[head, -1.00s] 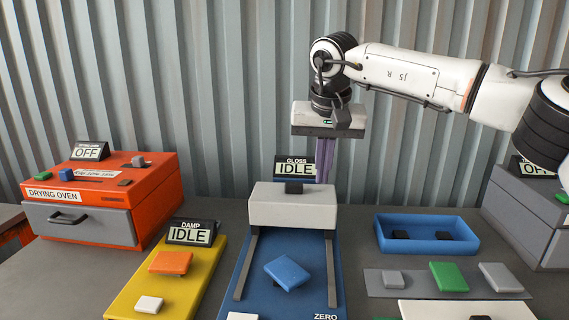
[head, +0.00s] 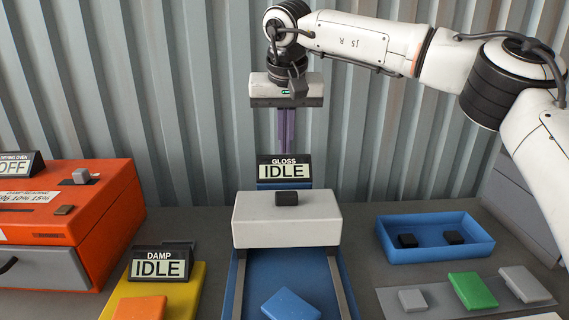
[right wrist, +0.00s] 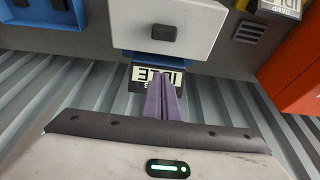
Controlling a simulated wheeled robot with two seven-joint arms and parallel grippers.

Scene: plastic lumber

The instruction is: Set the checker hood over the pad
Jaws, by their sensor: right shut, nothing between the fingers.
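The checker hood (head: 287,226), a pale grey box with a black knob (head: 287,198), sits at the back of two dark rails on the blue gloss checker (head: 304,272). The hood also shows at the top of the right wrist view (right wrist: 195,25). A blue pad (head: 290,304) lies tilted on the bed in front of the hood, uncovered and partly cut off by the frame's bottom edge. My right gripper (head: 287,150) is shut and empty, its purple fingers pointing down above and behind the hood, near the gloss display (head: 284,170). My left gripper is not in view.
An orange drying oven (head: 100,205) stands left, with the yellow damp checker (head: 190,290) beside the blue one. On the right are a blue tray (head: 440,252) holding two black pieces and a grey strip (head: 445,298) with grey and green blocks. A corrugated wall closes the back.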

